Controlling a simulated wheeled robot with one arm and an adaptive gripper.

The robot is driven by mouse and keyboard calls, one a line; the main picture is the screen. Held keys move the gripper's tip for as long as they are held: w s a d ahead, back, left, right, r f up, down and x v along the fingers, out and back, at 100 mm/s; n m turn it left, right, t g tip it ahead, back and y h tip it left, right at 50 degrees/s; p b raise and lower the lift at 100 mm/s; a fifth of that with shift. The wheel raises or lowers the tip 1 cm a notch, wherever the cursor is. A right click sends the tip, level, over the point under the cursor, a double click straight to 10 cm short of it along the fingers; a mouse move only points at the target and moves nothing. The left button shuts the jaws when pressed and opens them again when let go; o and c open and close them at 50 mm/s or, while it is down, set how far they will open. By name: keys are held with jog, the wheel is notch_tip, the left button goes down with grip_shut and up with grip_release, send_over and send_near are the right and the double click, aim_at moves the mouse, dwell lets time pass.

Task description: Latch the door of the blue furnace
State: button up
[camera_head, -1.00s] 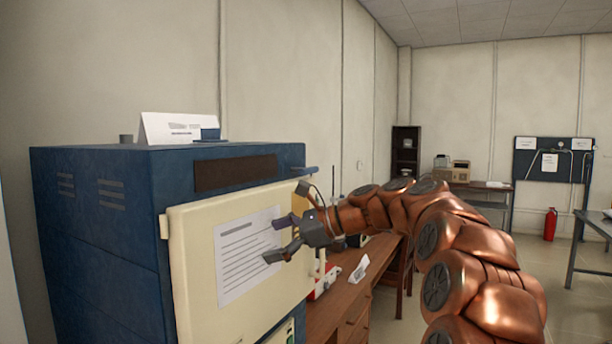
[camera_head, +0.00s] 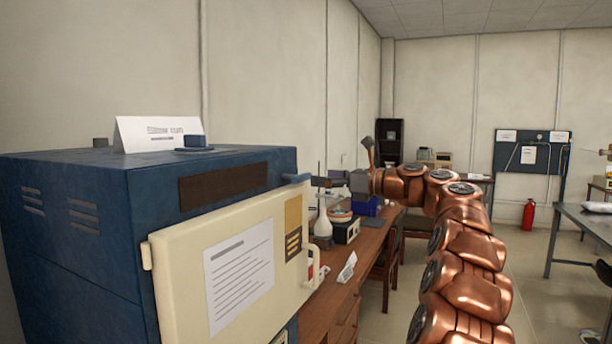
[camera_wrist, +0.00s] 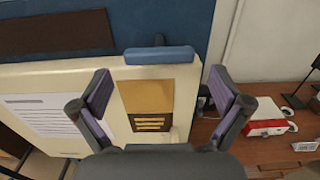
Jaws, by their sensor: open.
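The blue furnace (camera_head: 90,250) stands at the left with its cream door (camera_head: 185,290) against its front or nearly so; a small gap cannot be ruled out. A blue bar-shaped latch handle (camera_head: 296,178) sticks out at the door's upper right corner. In the wrist view the handle (camera_wrist: 160,55) lies level along the door's top edge. My gripper (camera_head: 345,165) is open and empty, just right of the handle in the head view. In the wrist view my gripper (camera_wrist: 160,80) has its spread fingers either side of the handle, which appears ahead of them; contact is not visible.
A wooden desk (camera_head: 340,290) beside the furnace carries a white flask (camera_head: 323,222), a small device (camera_head: 346,230) and a folded card (camera_head: 347,268). A sign (camera_head: 160,133) stands on the furnace top. Open floor lies right of my arm.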

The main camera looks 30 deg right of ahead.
aim_at(305, 177)
jog(key=p+x, duration=0.1)
jog(key=x, duration=0.3)
jog(key=shift+w+a, duration=0.25)
jog(key=shift+w, duration=0.05)
jog(key=c, duration=0.8)
